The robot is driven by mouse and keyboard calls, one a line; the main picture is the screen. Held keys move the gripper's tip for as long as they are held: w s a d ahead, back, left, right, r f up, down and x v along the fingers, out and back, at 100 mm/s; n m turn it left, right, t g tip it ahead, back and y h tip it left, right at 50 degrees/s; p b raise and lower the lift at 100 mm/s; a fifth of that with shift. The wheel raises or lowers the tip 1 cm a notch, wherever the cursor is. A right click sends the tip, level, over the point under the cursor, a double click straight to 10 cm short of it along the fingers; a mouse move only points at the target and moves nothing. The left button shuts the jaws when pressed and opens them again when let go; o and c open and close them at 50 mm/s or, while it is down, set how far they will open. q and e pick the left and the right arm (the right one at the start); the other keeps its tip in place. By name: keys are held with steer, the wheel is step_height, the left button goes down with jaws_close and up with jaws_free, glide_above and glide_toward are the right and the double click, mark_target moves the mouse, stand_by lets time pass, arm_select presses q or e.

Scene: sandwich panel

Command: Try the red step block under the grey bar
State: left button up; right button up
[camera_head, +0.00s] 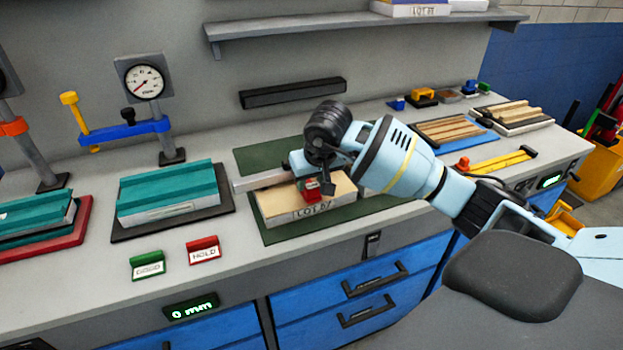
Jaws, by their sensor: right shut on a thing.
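The red step block (311,192) is at the fingers of my right gripper (318,182), which is shut on it. The block is low over the top of a pale sandwich panel (278,205) with a "LOT" label on its front. The light grey bar (262,180) reaches across the panel's left part, and its right part is hidden behind my gripper. The block is at the bar's right side. I cannot tell whether any of the block is under the bar or touching the panel. My left gripper is not in view.
The panel lies on a green mat (350,213). To its left are a teal ribbed panel (170,190), a dial gauge (145,82) and a blue clamp arm (125,131). Green "GOOD" (148,264) and red "HOLD" (203,249) signs stand near the front edge. Wooden strips (452,130) lie at right.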

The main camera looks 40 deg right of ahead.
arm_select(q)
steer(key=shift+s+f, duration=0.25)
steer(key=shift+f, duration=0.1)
arm_select(e)
steer(key=shift+f, duration=0.5)
stand_by(0.7)
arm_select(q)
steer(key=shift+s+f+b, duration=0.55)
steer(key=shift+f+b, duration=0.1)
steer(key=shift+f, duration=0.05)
arm_select(e)
steer(key=shift+w+d, duration=0.15)
steer(key=shift+w, duration=0.55)
steer(key=shift+w+d, duration=0.15)
steer(key=shift+w, duration=0.5)
stand_by(2.4)
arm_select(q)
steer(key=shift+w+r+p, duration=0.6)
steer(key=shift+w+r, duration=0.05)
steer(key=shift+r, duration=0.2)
arm_select(e)
steer(key=shift+s+a, duration=0.15)
steer(key=shift+s, duration=0.6)
steer(key=shift+s+a, duration=0.15)
steer(key=shift+s, duration=0.55)
